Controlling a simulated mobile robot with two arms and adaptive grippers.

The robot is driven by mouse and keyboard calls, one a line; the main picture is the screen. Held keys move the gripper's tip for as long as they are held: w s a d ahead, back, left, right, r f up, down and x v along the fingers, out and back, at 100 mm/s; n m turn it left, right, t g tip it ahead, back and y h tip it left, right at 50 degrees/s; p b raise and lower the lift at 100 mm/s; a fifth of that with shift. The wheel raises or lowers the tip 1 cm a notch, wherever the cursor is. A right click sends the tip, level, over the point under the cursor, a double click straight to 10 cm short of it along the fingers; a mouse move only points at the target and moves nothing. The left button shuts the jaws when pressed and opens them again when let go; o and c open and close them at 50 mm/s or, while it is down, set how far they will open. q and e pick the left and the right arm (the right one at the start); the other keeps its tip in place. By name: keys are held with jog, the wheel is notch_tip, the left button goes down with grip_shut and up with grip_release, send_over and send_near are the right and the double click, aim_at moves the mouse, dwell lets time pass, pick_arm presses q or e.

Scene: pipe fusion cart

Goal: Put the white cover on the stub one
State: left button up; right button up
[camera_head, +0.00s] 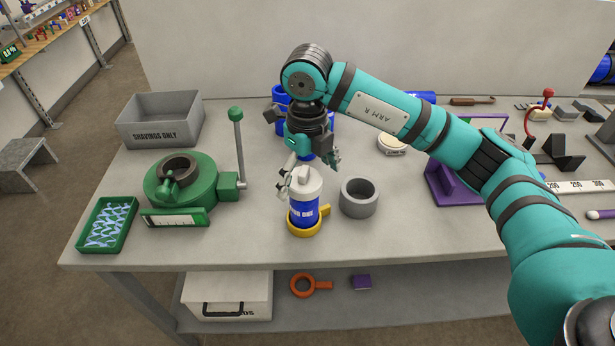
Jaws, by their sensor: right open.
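A white, rounded cover-like piece (306,182) is on top of an upright blue cylinder (303,216) with white lettering. A yellow ring with a side tab (318,227) surrounds the cylinder's base. I cannot tell whether the white piece is separate from the cylinder. My right gripper (311,173) is open, just above and around the white piece. One finger is at its left side, the other up and to its right. Blue pipe pieces (280,94) stand behind the gripper, partly hidden by it. No number marking a stub is readable. My left gripper is not in view.
A grey ring (359,198) stands close right of the cylinder. A green clamp device with a lever (190,189) and a green tray (108,224) are left. A grey bin (160,120) is at back left. A round white disc (392,144) and purple bracket (452,185) are right.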

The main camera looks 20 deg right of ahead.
notch_tip(320, 180, up, 11)
dwell(0.3)
jog(key=shift+s, duration=0.1)
